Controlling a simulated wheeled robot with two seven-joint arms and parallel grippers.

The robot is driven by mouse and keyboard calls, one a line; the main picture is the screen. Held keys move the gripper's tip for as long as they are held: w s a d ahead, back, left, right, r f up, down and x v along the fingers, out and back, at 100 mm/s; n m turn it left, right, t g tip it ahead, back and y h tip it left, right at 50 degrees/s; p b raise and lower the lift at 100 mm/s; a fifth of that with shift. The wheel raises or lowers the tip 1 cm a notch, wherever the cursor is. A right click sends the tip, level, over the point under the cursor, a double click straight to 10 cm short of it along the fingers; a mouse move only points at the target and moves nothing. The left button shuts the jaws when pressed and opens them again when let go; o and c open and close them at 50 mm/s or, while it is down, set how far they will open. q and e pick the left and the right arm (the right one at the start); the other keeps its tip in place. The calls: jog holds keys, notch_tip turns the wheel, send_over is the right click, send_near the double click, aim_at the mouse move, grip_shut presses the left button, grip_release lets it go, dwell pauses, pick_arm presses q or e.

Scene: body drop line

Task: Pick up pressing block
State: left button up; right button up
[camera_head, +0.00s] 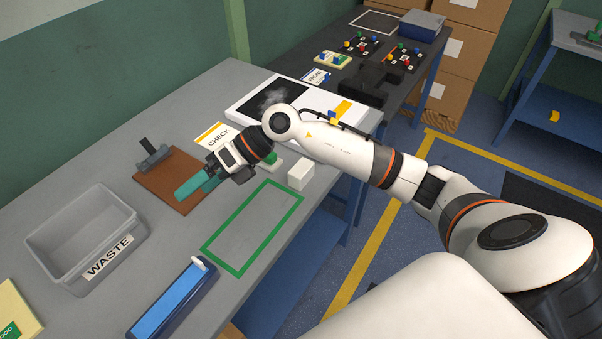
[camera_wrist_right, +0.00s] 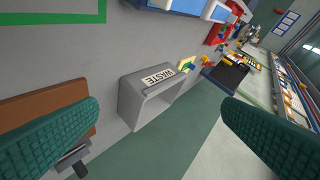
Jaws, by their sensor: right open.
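A small white block (camera_head: 300,175) sits on the grey table beside the green outlined area; I cannot tell for sure that it is the pressing block. A dark grey piece with an upright handle (camera_head: 152,155) stands on a brown board (camera_head: 164,194); part of a similar grey piece (camera_wrist_right: 72,162) shows behind a finger in the right wrist view. My right gripper (camera_head: 198,178) is over the near right part of the board, its teal fingers apart and nothing seen between them. In the right wrist view, its fingers (camera_wrist_right: 160,108) are also wide apart. My left gripper is not in view.
A grey WASTE bin (camera_head: 75,222) stands left of the board. A blue tray-like object (camera_head: 172,302) lies at the table's front edge. A green item (camera_head: 269,158) and a CHECK card (camera_head: 216,137) lie near my right wrist. The green outlined area (camera_head: 248,228) is empty.

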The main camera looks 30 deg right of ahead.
jog(key=w+d+f+g+h, duration=0.1)
jog(key=d+f+h, duration=0.15)
jog(key=d, duration=0.35)
jog(key=w+d+f+h, duration=0.1)
jog(key=w+d+h, duration=0.1)
jog(key=d+h, duration=0.3)
jog(key=m+g+h+p, duration=0.1)
jog(key=h+p, duration=0.1)
jog(key=h, duration=0.3)
send_over(301, 167)
notch_tip(301, 167, down, 4)
jog(key=shift+a+r+y, duration=0.1)
jog(key=shift+a+y, duration=0.05)
jog(key=shift+y, duration=0.1)
notch_tip(301, 167, down, 5)
jog(key=p, duration=0.3)
jog(key=shift+s, duration=0.1)
jog(key=shift+f, duration=0.45)
jog(key=c, duration=1.1)
jog(key=shift+d+r, duration=0.2)
jog(key=shift+r, duration=0.35)
jog(key=shift+c, duration=0.2)
notch_tip(301, 167, up, 8)
jog(key=b, duration=0.3)
jog(key=shift+r, duration=0.55)
